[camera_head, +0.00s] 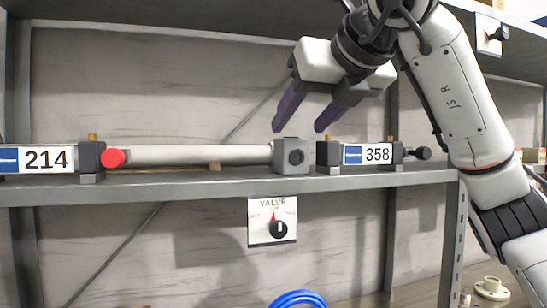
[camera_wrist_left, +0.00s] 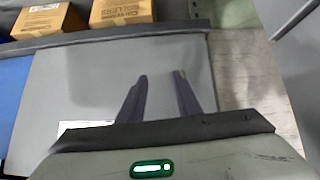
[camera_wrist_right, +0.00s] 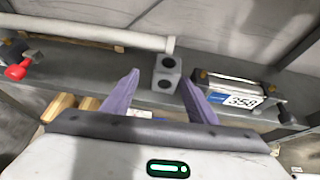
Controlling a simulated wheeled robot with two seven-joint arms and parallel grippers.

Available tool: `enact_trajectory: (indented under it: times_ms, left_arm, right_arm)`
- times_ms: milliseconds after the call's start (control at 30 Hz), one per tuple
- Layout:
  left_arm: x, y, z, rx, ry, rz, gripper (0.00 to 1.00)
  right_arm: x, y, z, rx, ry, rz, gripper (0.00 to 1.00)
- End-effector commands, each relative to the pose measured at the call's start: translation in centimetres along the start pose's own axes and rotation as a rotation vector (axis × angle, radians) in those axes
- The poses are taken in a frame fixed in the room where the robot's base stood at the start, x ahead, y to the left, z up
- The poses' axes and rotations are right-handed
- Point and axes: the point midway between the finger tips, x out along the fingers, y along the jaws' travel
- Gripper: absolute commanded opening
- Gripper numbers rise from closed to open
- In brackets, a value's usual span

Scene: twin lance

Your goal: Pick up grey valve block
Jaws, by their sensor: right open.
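The grey valve block (camera_head: 292,156) sits on the shelf at the right end of a pale grey tube, left of the unit labelled 358. In the right wrist view the block (camera_wrist_right: 167,73) shows a round hole on its top and one on its front, just beyond and between the fingertips. My right gripper (camera_head: 298,128) is open above the block, its purple fingers pointing down; nothing is between them. My left gripper (camera_wrist_left: 161,77) is absent from the head view; in its own wrist view its fingers are apart and empty above a grey surface.
The pale tube (camera_head: 200,155) with a red knob (camera_head: 113,159) lies along the shelf (camera_head: 220,181). The 358 unit (camera_head: 367,154) stands close right of the block, the 214 unit (camera_head: 45,159) at far left. A valve sign (camera_head: 272,221) hangs below. Cardboard boxes (camera_wrist_left: 120,12) show in the left wrist view.

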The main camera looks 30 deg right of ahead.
Motion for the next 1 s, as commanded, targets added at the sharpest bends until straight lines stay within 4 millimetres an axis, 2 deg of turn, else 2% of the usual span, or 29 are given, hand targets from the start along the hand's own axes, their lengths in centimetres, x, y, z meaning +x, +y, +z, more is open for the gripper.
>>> enact_trajectory:
  times_ms: [67,133,300,567,800,1000]
  left_arm:
    - [-0.1,0.0,0.2,-0.001,-0.004,0.0,0.31]
    - [-0.2,0.1,0.2,-0.001,-0.006,0.001,0.31]
    - [-0.4,0.1,0.5,-0.003,-0.014,0.001,0.31]
    - [-0.6,0.1,0.7,-0.005,-0.021,0.001,0.31]
    - [-1.1,0.1,0.4,-0.009,-0.022,-0.001,0.31]
    - [-1.1,-0.1,0.4,-0.01,-0.021,-0.005,0.31]
  right_arm:
    - [-0.5,-1.2,0.5,0.021,-0.013,-0.034,0.53]
    - [0.1,-1.6,0.6,0.029,-0.016,-0.046,0.53]
    - [2.7,-1.6,0.7,0.028,-0.014,-0.045,0.53]
    - [4.9,-1.6,0.8,0.026,-0.015,-0.042,0.53]
    - [8.4,-1.7,0.8,0.025,-0.015,-0.042,0.53]
    - [9.3,-1.7,0.8,0.025,-0.018,-0.04,0.53]
